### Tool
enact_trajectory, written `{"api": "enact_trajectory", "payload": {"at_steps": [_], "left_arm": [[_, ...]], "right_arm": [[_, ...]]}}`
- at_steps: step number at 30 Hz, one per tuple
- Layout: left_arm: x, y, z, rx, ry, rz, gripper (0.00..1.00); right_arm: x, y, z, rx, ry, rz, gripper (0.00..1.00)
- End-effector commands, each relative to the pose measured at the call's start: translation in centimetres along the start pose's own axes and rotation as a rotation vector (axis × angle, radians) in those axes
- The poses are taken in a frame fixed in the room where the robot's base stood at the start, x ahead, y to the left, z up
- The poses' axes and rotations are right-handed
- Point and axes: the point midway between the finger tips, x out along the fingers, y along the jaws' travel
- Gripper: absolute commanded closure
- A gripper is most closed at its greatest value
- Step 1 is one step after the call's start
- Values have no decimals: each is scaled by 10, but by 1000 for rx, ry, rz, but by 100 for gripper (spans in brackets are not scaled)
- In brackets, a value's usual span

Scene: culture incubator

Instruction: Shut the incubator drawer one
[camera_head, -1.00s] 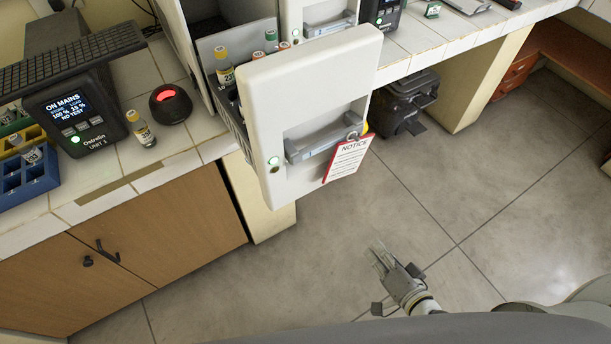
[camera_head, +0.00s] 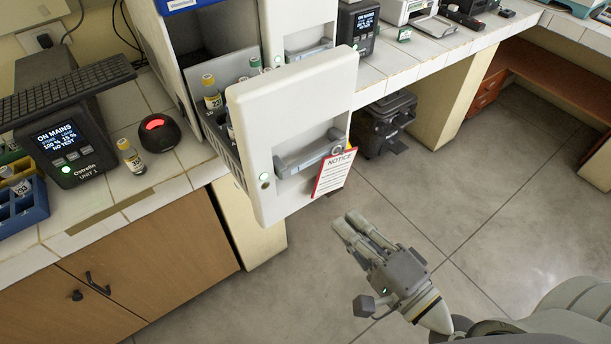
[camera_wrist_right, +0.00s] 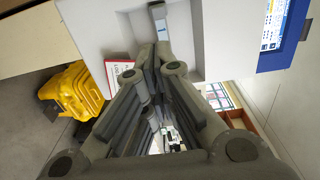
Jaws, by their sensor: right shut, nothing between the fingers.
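The incubator drawer (camera_head: 246,110) stands pulled out from its cabinet, with a white front, a grey bar handle (camera_head: 308,157) and a red-edged notice tag (camera_head: 333,173) hanging by it. Several vials, such as a yellow-capped one (camera_head: 212,92), stand inside the drawer. My right gripper (camera_head: 352,222) is shut and empty, below and to the right of the drawer front, apart from it. In the right wrist view my right gripper (camera_wrist_right: 160,48) points at a white front with a grey handle (camera_wrist_right: 160,22). My left gripper is not in view.
A second white drawer front (camera_head: 300,30) is beside the open one. A black device with a display (camera_head: 65,135), a red-lit round device (camera_head: 158,132) and a loose vial (camera_head: 131,156) stand on the tiled counter. A dark case (camera_head: 385,122) stands under the counter. The floor before the drawer is clear.

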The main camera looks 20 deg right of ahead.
Motion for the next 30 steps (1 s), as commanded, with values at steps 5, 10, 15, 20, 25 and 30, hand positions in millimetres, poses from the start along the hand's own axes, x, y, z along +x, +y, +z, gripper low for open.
{"api": "enact_trajectory", "payload": {"at_steps": [5, 10, 15, 20, 25, 30], "left_arm": [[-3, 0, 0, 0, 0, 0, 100], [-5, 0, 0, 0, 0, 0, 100], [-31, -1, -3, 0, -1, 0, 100], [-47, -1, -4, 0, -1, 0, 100], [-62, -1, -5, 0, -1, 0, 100], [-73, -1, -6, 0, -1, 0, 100]], "right_arm": [[8, -1, -1, 3, 4, -3, 100], [16, -3, 0, 7, 0, -10, 100], [40, -8, 1, 5, -2, -9, 100], [64, -8, 1, 5, -2, -8, 100], [90, -8, 1, 5, -4, -8, 100], [112, -6, 2, 5, -4, -7, 100]]}}
